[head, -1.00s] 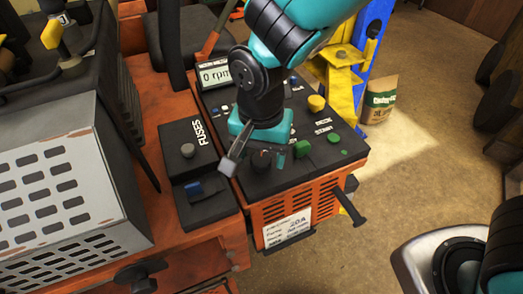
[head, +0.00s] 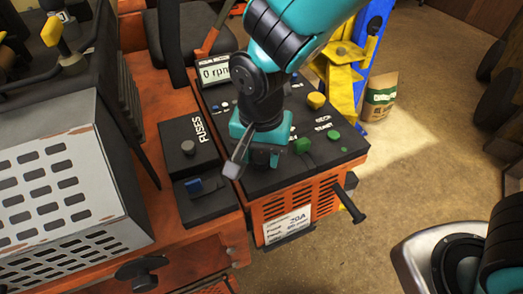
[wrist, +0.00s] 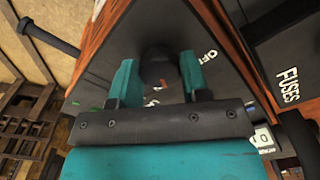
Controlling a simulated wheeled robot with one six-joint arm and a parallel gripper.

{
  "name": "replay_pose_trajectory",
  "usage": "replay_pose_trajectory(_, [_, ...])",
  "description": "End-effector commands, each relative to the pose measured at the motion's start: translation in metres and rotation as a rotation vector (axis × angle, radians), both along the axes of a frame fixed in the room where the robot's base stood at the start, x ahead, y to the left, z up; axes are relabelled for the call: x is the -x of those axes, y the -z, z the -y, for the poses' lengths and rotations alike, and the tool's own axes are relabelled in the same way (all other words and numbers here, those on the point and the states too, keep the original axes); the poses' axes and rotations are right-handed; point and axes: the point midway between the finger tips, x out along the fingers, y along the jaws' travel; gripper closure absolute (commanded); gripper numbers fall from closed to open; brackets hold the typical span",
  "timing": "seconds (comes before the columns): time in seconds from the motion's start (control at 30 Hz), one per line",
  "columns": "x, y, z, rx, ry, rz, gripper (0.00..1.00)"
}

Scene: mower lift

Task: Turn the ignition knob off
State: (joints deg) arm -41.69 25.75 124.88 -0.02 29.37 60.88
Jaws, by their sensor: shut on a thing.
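The ignition knob (wrist: 158,72) is a dark round knob on the black control panel, seen in the wrist view between my fingers. A small orange and white mark shows on it, and white "OFF" lettering (wrist: 210,57) is printed to its right. My gripper (wrist: 158,80) has its two teal fingers on either side of the knob, shut on it. In the head view my gripper (head: 262,158) is low over the panel (head: 265,180) and hides the knob.
A green button (head: 303,145) and a yellow knob (head: 316,101) stand close by on the panel. The display (head: 215,73) reads 0 rpm. The fuse box (head: 187,145) with a blue switch (head: 194,185) is to the left. A black lever (head: 352,204) sticks out in front.

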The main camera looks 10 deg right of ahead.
Motion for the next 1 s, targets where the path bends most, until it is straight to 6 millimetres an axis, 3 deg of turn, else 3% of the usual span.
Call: replay_pose_trajectory(1.0, [-0.0008, -0.001, -0.0002, -0.001, -0.824, 0.002, 0.82])
